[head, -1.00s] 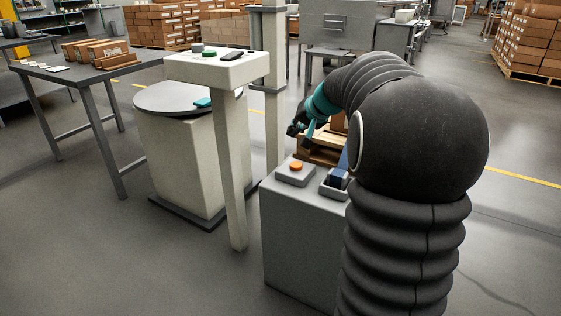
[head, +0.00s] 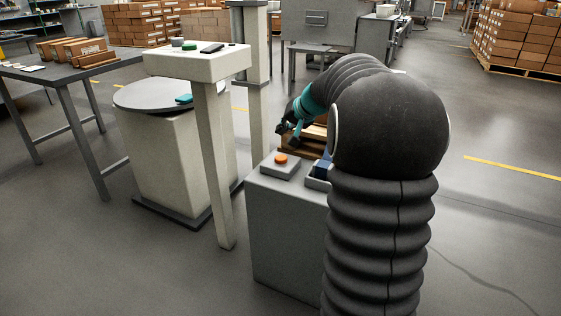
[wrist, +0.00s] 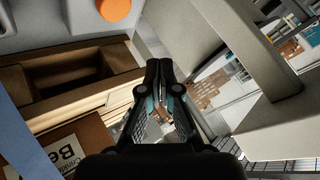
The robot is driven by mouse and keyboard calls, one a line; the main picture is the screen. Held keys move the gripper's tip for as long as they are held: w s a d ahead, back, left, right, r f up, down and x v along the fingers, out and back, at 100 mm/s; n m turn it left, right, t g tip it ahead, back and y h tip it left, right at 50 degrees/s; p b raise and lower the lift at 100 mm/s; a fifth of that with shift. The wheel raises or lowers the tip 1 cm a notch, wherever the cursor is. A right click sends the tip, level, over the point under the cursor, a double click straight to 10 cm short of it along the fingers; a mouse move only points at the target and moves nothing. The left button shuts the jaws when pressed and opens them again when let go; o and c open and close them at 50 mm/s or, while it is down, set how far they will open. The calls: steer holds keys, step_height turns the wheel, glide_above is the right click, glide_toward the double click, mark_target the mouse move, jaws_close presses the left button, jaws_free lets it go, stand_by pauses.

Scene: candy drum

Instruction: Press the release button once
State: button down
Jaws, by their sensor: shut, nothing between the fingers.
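An orange round button (head: 281,159) sits on a small grey box on top of a grey pedestal (head: 285,225). It also shows at the top edge of the wrist view (wrist: 115,8). A green button (head: 189,45) sits on a pale control stand (head: 195,65) to the left; no label is readable on either button. My gripper (head: 287,133) is above and beyond the orange button in the head view, apart from it. In the wrist view its fingertips (wrist: 158,72) are together with nothing between them.
A blue item (head: 322,165) is beside the orange button, partly hidden by my arm. A round-topped drum stand (head: 165,95) is behind the control stand's post. Open floor is at right.

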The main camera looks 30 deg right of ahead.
mark_target(283, 158)
step_height(283, 158, down, 6)
steer(key=b, duration=0.4)
steer(key=shift+f, duration=0.2)
steer(key=shift+f, duration=0.1)
stand_by(1.1)
steer(key=shift+f, duration=0.3)
steer(key=shift+f, duration=0.45)
stand_by(0.7)
stand_by(0.4)
steer(key=shift+r+p, duration=0.4)
steer(key=shift+r, duration=0.5)
